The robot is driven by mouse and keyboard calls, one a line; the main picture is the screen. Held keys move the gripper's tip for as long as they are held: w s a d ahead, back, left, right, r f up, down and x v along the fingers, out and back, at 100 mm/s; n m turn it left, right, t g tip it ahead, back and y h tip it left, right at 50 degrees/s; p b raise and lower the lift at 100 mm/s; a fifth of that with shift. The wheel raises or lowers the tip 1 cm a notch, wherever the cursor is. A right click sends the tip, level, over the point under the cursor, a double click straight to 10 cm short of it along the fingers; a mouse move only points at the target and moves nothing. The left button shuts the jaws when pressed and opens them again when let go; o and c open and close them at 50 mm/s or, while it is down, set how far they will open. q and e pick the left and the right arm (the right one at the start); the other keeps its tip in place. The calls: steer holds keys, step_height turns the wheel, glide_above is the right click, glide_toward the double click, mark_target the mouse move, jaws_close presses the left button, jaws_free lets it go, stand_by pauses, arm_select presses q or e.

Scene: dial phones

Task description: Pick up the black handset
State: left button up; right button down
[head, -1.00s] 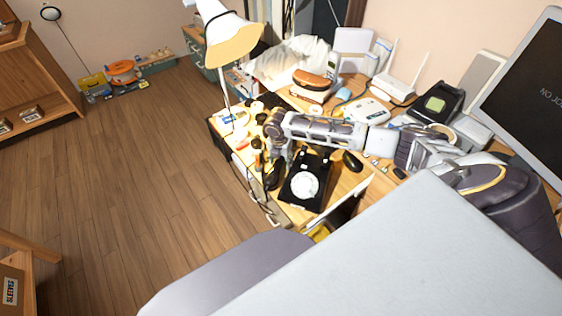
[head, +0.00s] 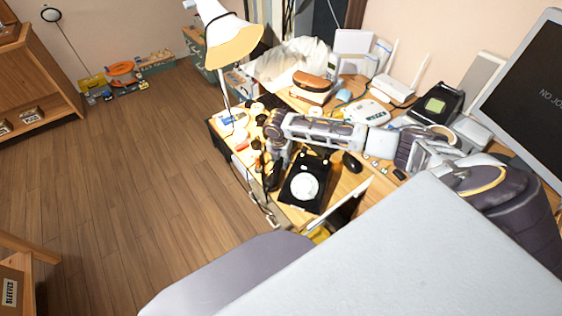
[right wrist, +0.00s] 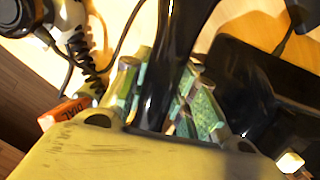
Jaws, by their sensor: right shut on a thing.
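The black handset (right wrist: 172,62) runs between the two greenish finger pads of my right gripper (right wrist: 165,98) in the right wrist view. The gripper is shut on it. In the head view, my right gripper (head: 270,172) points down at the left side of the black dial phone (head: 318,166), and the handset there is hard to tell from the dark gripper. The phone's body, with its white dial, sits on the desk and also shows at the right of the right wrist view (right wrist: 262,85). My left gripper is not in view.
A lamp (head: 232,43) stands at the desk's left end. A black mouse (head: 352,162) lies right of the phone. A coiled black cord (right wrist: 85,60) and a red box (right wrist: 62,112) are near the gripper. A router (head: 393,88) and monitor (head: 530,100) stand farther right.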

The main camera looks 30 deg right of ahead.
mark_target(281, 158)
steer(key=shift+r, duration=0.6)
step_height(281, 158, up, 8)
steer(key=shift+f+p, duration=0.15)
steer(key=shift+p, duration=0.45)
steer(key=shift+r, duration=0.55)
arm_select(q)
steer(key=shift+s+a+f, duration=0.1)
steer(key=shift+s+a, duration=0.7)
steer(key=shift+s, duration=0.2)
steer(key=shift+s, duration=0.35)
